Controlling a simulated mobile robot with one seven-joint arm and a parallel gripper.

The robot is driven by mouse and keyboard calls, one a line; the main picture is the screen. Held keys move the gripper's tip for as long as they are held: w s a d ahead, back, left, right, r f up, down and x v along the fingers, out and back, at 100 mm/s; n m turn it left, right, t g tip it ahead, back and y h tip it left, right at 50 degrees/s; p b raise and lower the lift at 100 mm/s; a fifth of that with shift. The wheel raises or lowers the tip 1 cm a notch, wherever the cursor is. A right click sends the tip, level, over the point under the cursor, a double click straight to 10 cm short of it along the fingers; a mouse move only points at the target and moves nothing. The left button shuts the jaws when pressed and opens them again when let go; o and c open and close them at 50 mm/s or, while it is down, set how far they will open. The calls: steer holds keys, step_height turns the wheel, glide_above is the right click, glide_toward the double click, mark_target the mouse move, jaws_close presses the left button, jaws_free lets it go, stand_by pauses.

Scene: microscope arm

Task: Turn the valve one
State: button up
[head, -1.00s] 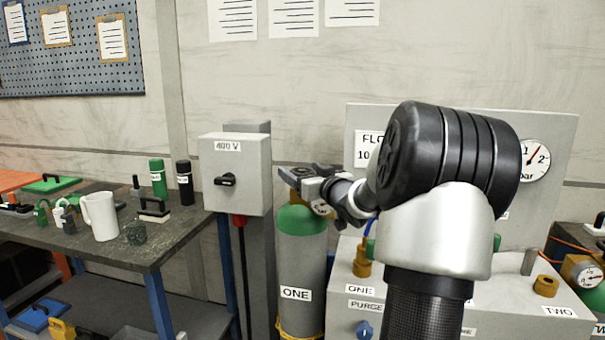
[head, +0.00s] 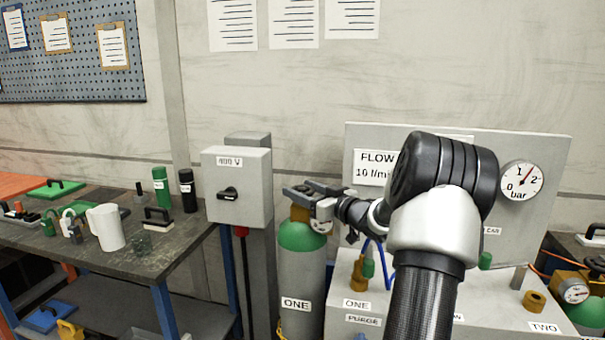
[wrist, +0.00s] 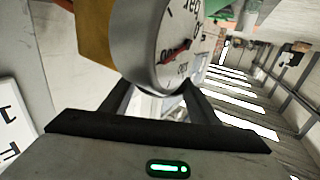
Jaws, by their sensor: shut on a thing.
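A gas cylinder (head: 301,265) with a green shoulder and the label ONE stands upright beside the grey switch box. A brass fitting (head: 299,213) and a round white gauge (head: 321,226) sit on its top. My gripper (head: 303,190) reaches in from the right at the cylinder's top, just above the brass fitting. It is shut on valve one, which its dark fingers mostly hide. In the wrist view, the gauge (wrist: 178,45) with a red needle and the yellow body (wrist: 103,35) behind it cover my fingertips.
A grey 400 V switch box (head: 238,186) stands close left of the cylinder. A grey panel (head: 535,225) with a dial and hoses is behind and right of my arm. The bench (head: 165,240) at left holds a mug (head: 105,228) and bottles.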

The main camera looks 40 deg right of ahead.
steer(key=shift+w+d+r+n+y+p, duration=0.1)
steer(key=shift+r+n+y+p, duration=0.2)
steer(key=shift+y+p, duration=0.3)
steer(key=shift+d+r+n+y+p, duration=0.1)
steer(key=shift+r+n+y+p, duration=0.05)
steer(key=shift+n+y+p, duration=0.35)
steer(key=shift+a+f+n+g+y+p, duration=0.1)
steer(key=shift+f+n+g+y+p, duration=0.35)
steer(key=shift+y, duration=0.25)
steer(key=shift+r, duration=0.1)
steer(key=o, duration=1.1)
steer(key=v, duration=1.7)
steer(key=shift+s, duration=0.3)
steer(key=shift+c, duration=0.3)
